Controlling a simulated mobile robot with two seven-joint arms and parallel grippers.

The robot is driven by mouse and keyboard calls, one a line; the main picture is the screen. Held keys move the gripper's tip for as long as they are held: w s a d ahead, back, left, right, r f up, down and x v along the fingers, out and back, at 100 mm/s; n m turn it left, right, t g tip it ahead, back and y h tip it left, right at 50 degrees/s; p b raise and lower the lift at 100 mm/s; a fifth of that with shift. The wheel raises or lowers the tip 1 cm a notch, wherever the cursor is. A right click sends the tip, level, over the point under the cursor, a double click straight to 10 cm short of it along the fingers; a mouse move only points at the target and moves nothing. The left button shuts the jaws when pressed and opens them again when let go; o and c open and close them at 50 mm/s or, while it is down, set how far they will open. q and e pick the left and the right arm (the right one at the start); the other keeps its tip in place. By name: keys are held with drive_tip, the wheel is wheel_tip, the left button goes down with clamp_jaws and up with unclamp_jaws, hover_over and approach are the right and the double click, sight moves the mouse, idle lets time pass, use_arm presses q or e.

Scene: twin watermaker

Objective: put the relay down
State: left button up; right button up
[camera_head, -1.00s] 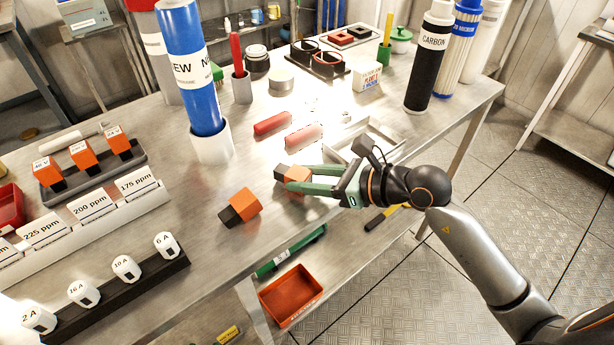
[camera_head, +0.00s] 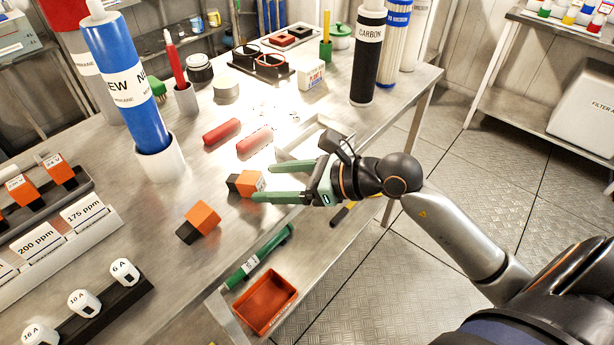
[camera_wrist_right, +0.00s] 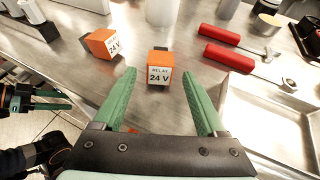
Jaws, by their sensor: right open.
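An orange and black relay (camera_head: 245,183) lies on the metal bench. In the right wrist view the relay (camera_wrist_right: 160,74) shows a "24 V" label. My right gripper (camera_head: 264,182) is open, its green fingertips on either side of the relay's near end with gaps to both. A second orange and black relay (camera_head: 203,217) lies on the bench nearer the front edge; it also shows in the right wrist view (camera_wrist_right: 103,43). My left gripper (camera_wrist_right: 50,99) shows only small at the left edge of the right wrist view, and its opening is unclear.
Two red-handled tools (camera_head: 222,131) and a shallow metal tray (camera_head: 318,128) lie behind the relay. A blue cartridge (camera_head: 127,82) stands in a white holder. A relay rack (camera_head: 45,190) is at left. A red bin (camera_head: 265,302) sits below the bench edge.

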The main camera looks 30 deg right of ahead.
drive_tip(key=v, duration=0.9)
drive_tip(key=shift+b, duration=0.3)
